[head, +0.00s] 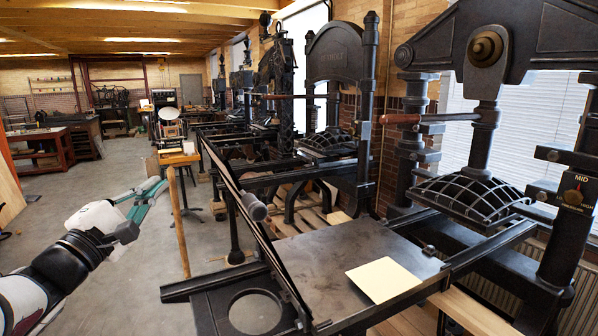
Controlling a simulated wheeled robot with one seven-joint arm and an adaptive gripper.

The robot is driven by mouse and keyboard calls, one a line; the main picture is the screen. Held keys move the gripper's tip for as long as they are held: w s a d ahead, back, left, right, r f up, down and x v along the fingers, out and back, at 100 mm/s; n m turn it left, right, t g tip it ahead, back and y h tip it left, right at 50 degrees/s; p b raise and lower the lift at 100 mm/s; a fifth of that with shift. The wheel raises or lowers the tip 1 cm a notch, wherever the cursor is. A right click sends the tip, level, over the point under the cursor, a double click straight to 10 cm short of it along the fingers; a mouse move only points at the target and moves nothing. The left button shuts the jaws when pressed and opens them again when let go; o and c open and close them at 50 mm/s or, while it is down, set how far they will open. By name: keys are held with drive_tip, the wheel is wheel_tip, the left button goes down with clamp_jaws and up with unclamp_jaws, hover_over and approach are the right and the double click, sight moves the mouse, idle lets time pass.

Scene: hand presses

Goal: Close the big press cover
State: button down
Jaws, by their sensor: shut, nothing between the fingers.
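The big press stands at the right, with its flat dark bed (325,262) low in front. Its cover (237,192) looks like a long dark frame at the bed's left side, raised and tilted, seen nearly edge-on. A rounded grey knob (255,208) sticks out from the cover's edge. My gripper (160,184) is at the left, with teal fingers shut and empty. It is apart from the cover, left of it, with a wooden post between them in the picture.
A pale sheet (385,280) lies on the bed. The ribbed platen (470,198) hangs at the right. A small wooden stand (179,160) with a post stands between my gripper and the cover. More presses line the wall behind. The floor (60,205) at left is clear.

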drive_tip(key=w+d+r+p, duration=0.1)
drive_tip(key=w+d, duration=0.1)
drive_tip(key=w, duration=0.2)
drive_tip(key=w+d+r+p, duration=0.1)
drive_tip(key=w+d+r, duration=0.1)
drive_tip(key=w, duration=0.3)
drive_tip(key=shift+w+d+r, duration=0.25)
drive_tip(key=shift+d+r, duration=0.05)
drive_tip(key=shift+d, duration=0.05)
